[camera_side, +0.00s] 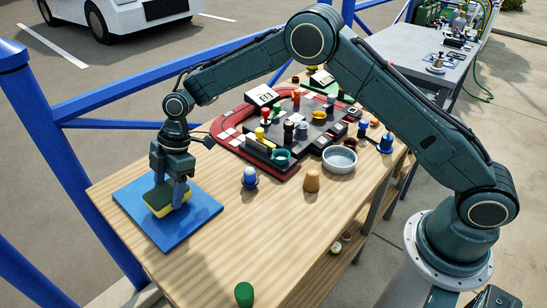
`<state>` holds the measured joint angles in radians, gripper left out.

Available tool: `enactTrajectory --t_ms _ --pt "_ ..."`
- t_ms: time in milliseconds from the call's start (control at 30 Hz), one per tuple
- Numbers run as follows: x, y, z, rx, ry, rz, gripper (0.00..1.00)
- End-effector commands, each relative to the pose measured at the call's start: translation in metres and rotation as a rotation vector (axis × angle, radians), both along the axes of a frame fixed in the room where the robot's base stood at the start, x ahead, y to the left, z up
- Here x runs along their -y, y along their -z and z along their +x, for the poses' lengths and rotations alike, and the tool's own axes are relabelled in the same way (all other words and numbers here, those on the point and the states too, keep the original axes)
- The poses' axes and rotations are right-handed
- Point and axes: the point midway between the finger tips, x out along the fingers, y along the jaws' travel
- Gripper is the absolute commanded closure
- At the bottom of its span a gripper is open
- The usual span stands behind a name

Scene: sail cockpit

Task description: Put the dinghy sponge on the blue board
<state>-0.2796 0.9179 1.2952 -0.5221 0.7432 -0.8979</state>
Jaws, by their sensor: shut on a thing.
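The dinghy sponge (160,203) is a yellow block with a dark green layer on one side. It is over the blue board (207,210), a flat square at the left end of the wooden table. My gripper (170,197) points down over the board with its fingers shut on the sponge. The sponge looks at or very near the board's surface; I cannot tell whether it touches. One finger hides part of the sponge's right side.
A red-edged dark panel (236,132) with many small fittings fills the table's back middle. A green piece (244,294) is at the front. Blue rails (80,184) run behind.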

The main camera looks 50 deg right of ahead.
Motion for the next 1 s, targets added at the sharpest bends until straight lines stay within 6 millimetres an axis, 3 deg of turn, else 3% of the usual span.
enactTrajectory --t_ms 167,633,667,767,1000 --pt "0.0 0.016 -0.001 -0.001 0.0 0.0 0.63" --pt "0.0 0.021 0.0 -0.001 0.0 -0.001 0.63" --pt "0.0 0.021 0.0 -0.001 0.0 0.0 0.4" --pt "0.0 0.021 0.0 0.0 0.0 0.0 0.21" --pt "0.0 0.02 0.0 0.0 0.0 0.0 0.2"
